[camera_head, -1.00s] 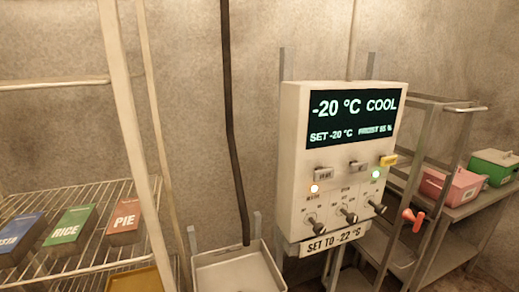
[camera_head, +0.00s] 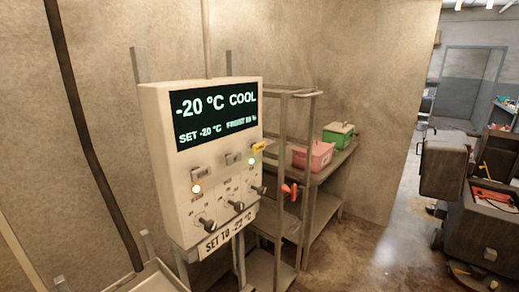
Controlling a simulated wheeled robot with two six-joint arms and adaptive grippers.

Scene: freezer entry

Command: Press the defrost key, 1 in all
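A pale control box (camera_head: 165,125) stands on posts left of centre, facing right of me. Its dark display (camera_head: 215,113) reads "-20 °C COOL", "SET -20 °C" and a frost percentage too small to read surely. Below it are a left grey key (camera_head: 202,173), a middle grey key (camera_head: 233,158) and a yellow piece (camera_head: 259,147) at the right edge. Their lettering is unreadable, so I cannot tell which is the defrost key. Several black knobs sit lower down. Neither gripper is in view.
A sign (camera_head: 224,240) under the box reads "SET TO -22 °C". A metal rack (camera_head: 325,180) behind it holds a pink box (camera_head: 313,155) and a green box (camera_head: 339,135). A drain tray (camera_head: 150,276) is lower left. Open floor (camera_head: 385,265) lies right, before dark equipment (camera_head: 485,225).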

